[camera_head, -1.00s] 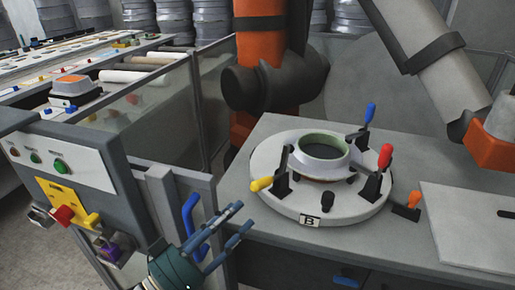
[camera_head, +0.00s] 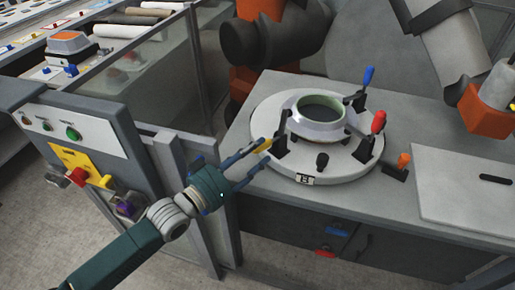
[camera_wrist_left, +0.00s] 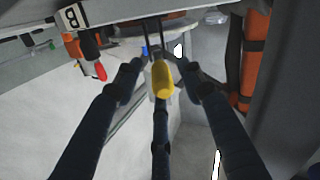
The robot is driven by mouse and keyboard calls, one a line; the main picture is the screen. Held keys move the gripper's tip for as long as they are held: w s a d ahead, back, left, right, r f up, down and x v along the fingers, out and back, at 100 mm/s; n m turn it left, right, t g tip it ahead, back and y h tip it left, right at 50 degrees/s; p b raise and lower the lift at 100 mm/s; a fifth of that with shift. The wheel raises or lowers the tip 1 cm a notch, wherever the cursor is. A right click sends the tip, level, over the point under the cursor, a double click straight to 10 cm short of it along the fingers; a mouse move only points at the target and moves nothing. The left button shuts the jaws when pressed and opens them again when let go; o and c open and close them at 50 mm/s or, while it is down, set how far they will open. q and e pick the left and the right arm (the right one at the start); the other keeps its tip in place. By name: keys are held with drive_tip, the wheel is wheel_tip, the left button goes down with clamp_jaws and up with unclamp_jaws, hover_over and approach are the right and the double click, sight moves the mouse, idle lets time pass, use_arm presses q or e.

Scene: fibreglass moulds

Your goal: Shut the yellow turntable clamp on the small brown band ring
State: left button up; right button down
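The yellow clamp handle (camera_head: 262,145) sticks out, tilted outward, over the left edge of the round white turntable (camera_head: 345,166). Its dark bracket (camera_head: 282,147) stands on the turntable. A pale ring with a green inner rim (camera_head: 318,125) sits in the middle. A brownish band (camera_wrist_left: 165,22) shows at the top of the left wrist view; I cannot tell its full shape. My left gripper (camera_head: 256,160) is at the yellow handle. In the left wrist view, the handle (camera_wrist_left: 162,78) lies between my spread fingers, with gaps at the sides. My right gripper is not in view.
Clamps with blue (camera_head: 369,75) and red (camera_head: 378,121) upright handles stand on the turntable's right side. An orange-handled clamp (camera_head: 403,161) is beside it. A control box (camera_head: 75,140) and glass-panelled fence (camera_head: 150,85) stand left. A white board (camera_head: 465,190) lies right.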

use_arm(q)
drive_tip(key=shift+w+d, duration=0.4)
